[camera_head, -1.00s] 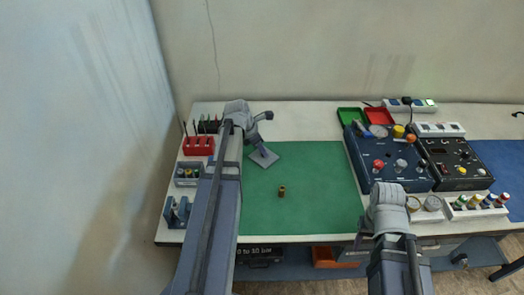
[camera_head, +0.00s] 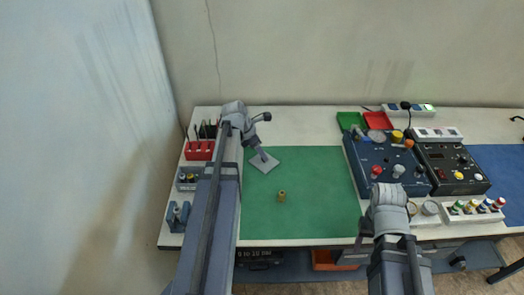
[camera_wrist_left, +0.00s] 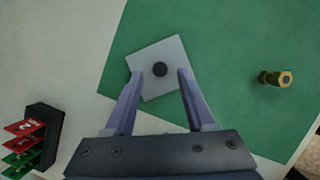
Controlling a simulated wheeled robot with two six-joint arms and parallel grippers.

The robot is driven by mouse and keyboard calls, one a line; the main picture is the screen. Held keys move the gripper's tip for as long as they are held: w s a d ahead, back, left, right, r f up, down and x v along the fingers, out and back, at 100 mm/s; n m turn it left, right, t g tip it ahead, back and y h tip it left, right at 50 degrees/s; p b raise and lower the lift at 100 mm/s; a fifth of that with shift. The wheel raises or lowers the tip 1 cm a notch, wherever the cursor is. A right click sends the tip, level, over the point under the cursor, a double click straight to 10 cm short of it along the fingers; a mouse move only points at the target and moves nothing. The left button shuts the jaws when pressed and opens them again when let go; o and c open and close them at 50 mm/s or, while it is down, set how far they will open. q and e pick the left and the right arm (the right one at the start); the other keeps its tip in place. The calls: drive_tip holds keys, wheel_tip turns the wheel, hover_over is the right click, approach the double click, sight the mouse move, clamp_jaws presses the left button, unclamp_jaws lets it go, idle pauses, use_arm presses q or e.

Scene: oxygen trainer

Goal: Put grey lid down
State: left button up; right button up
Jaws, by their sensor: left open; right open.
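The grey lid is a flat grey square plate (camera_head: 266,164) with a round black knob. It lies on the back left of the green mat (camera_head: 310,200), at its edge. In the left wrist view the lid (camera_wrist_left: 158,48) lies between the open fingers of my left gripper (camera_wrist_left: 160,73), with the knob midway between the fingertips and apart from both. In the head view my left gripper (camera_head: 261,154) is right above the lid. My right gripper (camera_head: 362,240) is at the table's front edge, and its fingers are hard to make out.
A red rack (camera_head: 199,150) and blue holders are at the left. Blue (camera_head: 385,165) and black (camera_head: 452,168) instrument boxes stand right. The mat's middle is mostly free.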

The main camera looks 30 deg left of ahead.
use_arm(q)
drive_tip(key=p+v, duration=0.8)
drive_tip(key=v, duration=0.1)
drive_tip(key=shift+r, duration=0.3)
drive_tip(key=shift+s+a, duration=0.1)
drive_tip(key=shift+s, duration=0.05)
drive_tip(key=s+d+m+g+y, duration=0.1)
drive_tip(key=s+d+m, duration=0.3)
drive_tip(key=d+m, duration=0.7)
drive_tip(key=s+d+f+m+g+y, duration=0.1)
drive_tip(key=s+d+m, duration=0.3)
drive_tip(key=d+m, duration=0.7)
drive_tip(key=s+d+m+g+y, duration=0.1)
drive_tip(key=s+d+m, duration=0.3)
drive_tip(key=d+m, duration=0.7)
drive_tip(key=shift+d+f+m+g+y, duration=0.25)
drive_tip(key=shift+d+m+g+y, duration=0.05)
drive_tip(key=shift+d+g, duration=0.2)
drive_tip(key=shift+s, duration=0.1)
